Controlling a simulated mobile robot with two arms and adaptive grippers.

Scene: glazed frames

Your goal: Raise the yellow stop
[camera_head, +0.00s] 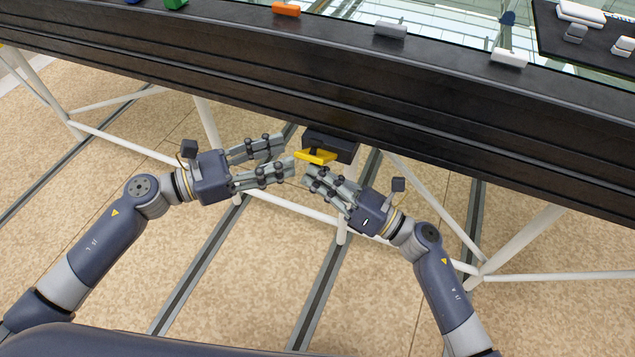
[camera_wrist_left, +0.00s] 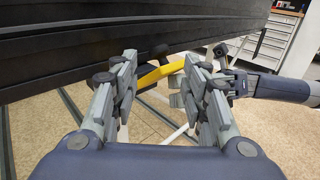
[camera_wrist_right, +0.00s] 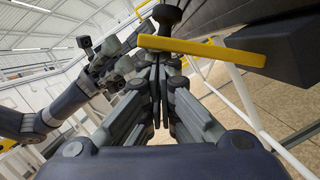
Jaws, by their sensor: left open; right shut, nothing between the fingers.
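The yellow stop (camera_head: 316,156) is a flat bar on a black block (camera_head: 331,143) under the front edge of the dark frame. It also shows in the left wrist view (camera_wrist_left: 160,73) and in the right wrist view (camera_wrist_right: 202,49), where it crosses just beyond the fingertips. My left gripper (camera_head: 288,153) is open, left of the stop, its fingers pointing toward it; the bar appears between and beyond the fingertips in the left wrist view. My right gripper (camera_head: 309,175) is shut and empty, just below the stop. Whether it touches the bar I cannot tell.
The long dark frame (camera_head: 420,140) runs across above both grippers. On its top sit an orange block (camera_head: 286,9), a grey block (camera_head: 390,29) and a white block (camera_head: 509,58). White legs and braces (camera_head: 525,240) stand below. The floor in front is open.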

